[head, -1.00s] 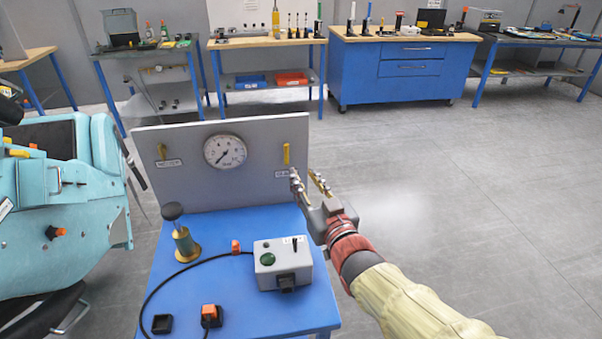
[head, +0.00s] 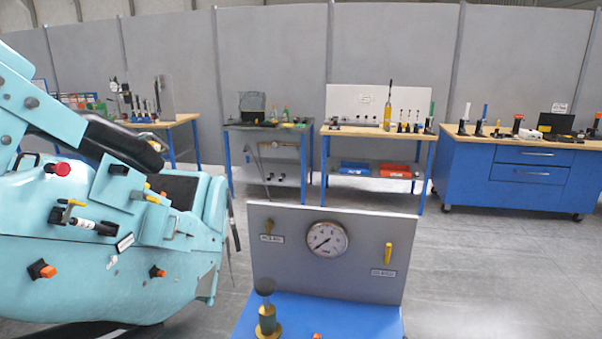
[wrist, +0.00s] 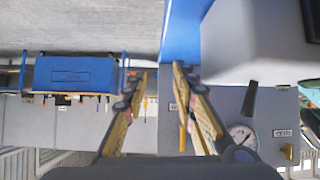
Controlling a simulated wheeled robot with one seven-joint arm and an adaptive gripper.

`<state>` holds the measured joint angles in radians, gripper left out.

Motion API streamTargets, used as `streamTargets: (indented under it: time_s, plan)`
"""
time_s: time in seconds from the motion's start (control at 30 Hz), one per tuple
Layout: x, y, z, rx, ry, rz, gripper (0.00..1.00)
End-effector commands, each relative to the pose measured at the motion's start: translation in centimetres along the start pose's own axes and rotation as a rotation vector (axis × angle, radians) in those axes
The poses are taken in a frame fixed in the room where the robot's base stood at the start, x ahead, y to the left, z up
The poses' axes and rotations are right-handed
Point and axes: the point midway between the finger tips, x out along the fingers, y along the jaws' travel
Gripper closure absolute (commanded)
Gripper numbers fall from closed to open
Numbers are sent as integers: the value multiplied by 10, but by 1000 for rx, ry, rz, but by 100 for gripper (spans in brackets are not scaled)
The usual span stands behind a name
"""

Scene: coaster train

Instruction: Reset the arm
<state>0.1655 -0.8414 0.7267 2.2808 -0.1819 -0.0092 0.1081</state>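My gripper (wrist: 162,82) shows in the wrist view with its two yellow fingers apart and nothing held between them. The arm is out of the head view. Beyond the fingers is the upright grey panel (head: 350,273), with a round gauge (head: 327,239) and a yellow handle (head: 388,253) on its right side. In the wrist view, the gauge (wrist: 241,134) is at the lower right and a yellow handle (wrist: 182,131) shows in the gap between the fingers.
The blue table (head: 345,318) stands below the panel, with a brass plunger (head: 267,322) on it. In the wrist view, a pale grey box (wrist: 255,45) is close at the upper right. A turquoise machine (head: 110,255) fills the left. Open floor (head: 480,265) lies right of the panel.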

Motion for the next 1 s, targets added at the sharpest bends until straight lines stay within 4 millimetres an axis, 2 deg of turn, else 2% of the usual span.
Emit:
streamTargets:
  time_s: [0.2, 0.37, 0.5, 0.6, 0.77, 1.0]
  plan:
    - [-60, -2, 36, -4, -288, 3, 72]
    - [-122, -13, 49, -13, -467, -30, 72]
    - [-174, -26, 42, -21, -556, -73, 72]
    - [-198, -33, 25, -26, -549, -98, 72]
    - [-215, -40, -9, -43, -488, -122, 72]
    - [-216, -43, -10, -52, -488, -130, 72]
